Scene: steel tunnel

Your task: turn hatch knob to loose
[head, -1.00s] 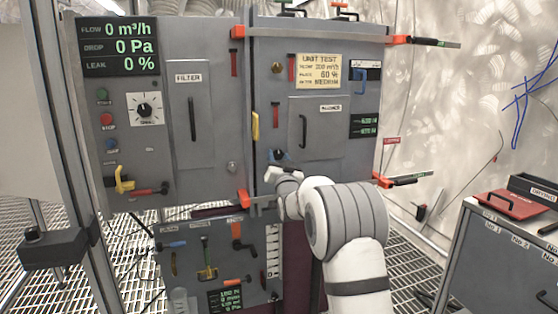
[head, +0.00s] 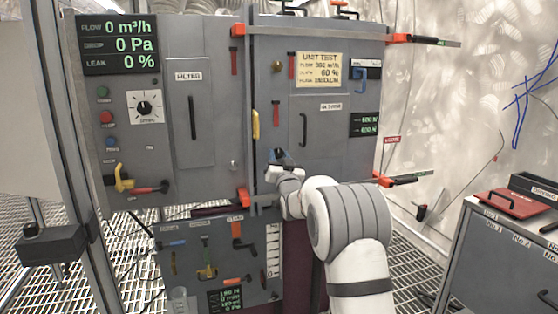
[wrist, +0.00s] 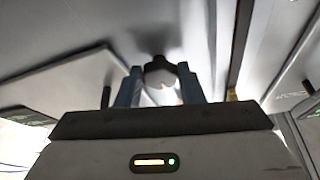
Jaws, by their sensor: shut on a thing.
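A dark knob with a pale front (wrist: 160,76) stands on the grey panel and sits between my gripper's two blue fingers in the wrist view. My gripper (wrist: 158,84) is shut on it, with a finger touching each side. In the head view my gripper (head: 279,157) is at the lower left of the right-hand panel, below and left of the hatch door (head: 325,130). My white wrist and fingers hide most of the knob there. I cannot read any marking around it, so its turn angle is unclear.
The hatch door has a black bar handle (head: 304,130). A yellow handle (head: 255,124) is on the panel edge to the left. Orange-ended latches (head: 398,178) stick out at the right. A grey cabinet (head: 500,245) with a red case on top stands at right.

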